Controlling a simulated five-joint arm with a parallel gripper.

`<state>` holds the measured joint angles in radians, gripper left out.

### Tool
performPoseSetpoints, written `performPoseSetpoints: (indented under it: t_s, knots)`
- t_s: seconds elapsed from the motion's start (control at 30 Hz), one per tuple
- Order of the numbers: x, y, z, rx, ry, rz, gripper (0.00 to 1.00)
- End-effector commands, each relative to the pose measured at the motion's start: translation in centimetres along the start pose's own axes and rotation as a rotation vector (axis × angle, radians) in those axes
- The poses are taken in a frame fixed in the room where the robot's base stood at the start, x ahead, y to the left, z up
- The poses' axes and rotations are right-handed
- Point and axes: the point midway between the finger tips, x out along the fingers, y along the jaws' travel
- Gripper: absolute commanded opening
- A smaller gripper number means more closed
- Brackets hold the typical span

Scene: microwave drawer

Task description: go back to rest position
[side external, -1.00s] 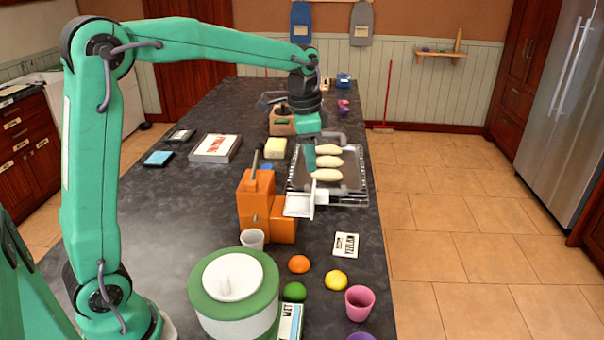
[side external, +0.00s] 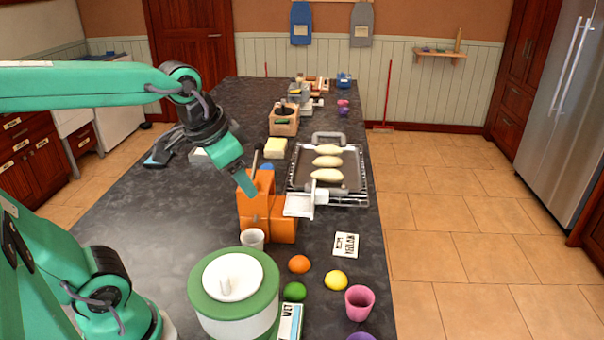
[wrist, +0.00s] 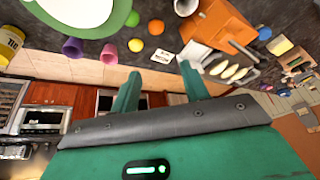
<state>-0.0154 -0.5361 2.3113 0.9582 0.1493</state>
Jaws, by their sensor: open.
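My gripper (side external: 245,182) is above the left-middle of the dark counter, just up and left of the orange machine (side external: 256,205). In the wrist view my gripper (wrist: 160,85) shows two green fingers spread apart with nothing between them. It is open and empty. My arm is folded back toward the left of the side view.
A tray (side external: 297,180) with three pale loaves (side external: 327,161) lies on the counter behind the orange machine. A green and white pot (side external: 199,300), an orange (side external: 299,264), a lemon (side external: 336,280) and a pink cup (side external: 359,302) stand in front. A wooden box (side external: 285,125) stands farther back.

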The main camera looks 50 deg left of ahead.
Motion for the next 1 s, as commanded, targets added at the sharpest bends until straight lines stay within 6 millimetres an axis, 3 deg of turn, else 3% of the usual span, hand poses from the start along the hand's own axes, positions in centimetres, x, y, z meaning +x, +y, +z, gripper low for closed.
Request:
performPoseSetpoints:
  t_s: [0.1,0.33,1.0]
  knots:
    - [-0.1,0.5,2.1,-0.05,0.035,-0.002,0.45]
    - [0.2,1.0,4.5,-0.12,0.076,0.0,0.45]
    - [0.3,1.1,5.0,-0.136,0.084,0.001,0.45]
